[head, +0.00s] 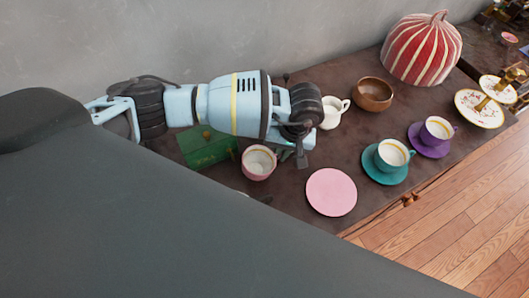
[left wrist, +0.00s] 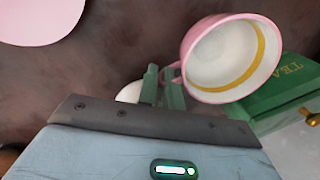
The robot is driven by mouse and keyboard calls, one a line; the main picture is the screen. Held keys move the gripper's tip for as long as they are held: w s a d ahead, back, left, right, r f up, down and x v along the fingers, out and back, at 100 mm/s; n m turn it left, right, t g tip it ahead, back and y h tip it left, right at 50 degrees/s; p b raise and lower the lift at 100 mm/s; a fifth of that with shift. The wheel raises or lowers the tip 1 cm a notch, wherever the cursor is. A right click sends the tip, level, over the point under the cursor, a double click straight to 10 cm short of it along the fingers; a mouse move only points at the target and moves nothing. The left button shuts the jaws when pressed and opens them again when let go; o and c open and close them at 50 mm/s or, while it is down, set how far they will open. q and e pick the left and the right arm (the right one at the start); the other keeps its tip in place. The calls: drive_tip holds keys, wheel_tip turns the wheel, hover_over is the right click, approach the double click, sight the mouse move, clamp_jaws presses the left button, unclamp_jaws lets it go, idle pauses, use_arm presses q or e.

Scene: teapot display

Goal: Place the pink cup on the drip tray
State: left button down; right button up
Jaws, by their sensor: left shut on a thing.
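The pink cup (head: 259,162) has a white inside with a gold band; its open mouth shows large in the left wrist view (left wrist: 228,58). My left gripper (head: 287,154) is at the cup's right side in the head view. Its green fingertips (left wrist: 163,84) are shut on the cup at its handle side; the handle is mostly hidden. I cannot tell how far the cup is off the table. A flat pink round plate (head: 331,192) lies bare to the right of the cup. I cannot pick out a separate drip tray for sure. My right gripper is not in view.
A green tea box (head: 207,148) stands behind the cup. A white jug (head: 333,110), a wooden bowl (head: 373,94) and a striped red gourd (head: 422,50) stand farther back. Teal (head: 393,154) and purple (head: 436,131) cups sit on saucers near the table's right edge.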

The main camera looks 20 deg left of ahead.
use_arm(q)
drive_tip(key=shift+r, duration=0.5)
wheel_tip(320, 180, up, 8)
drive_tip(key=shift+r, duration=0.5)
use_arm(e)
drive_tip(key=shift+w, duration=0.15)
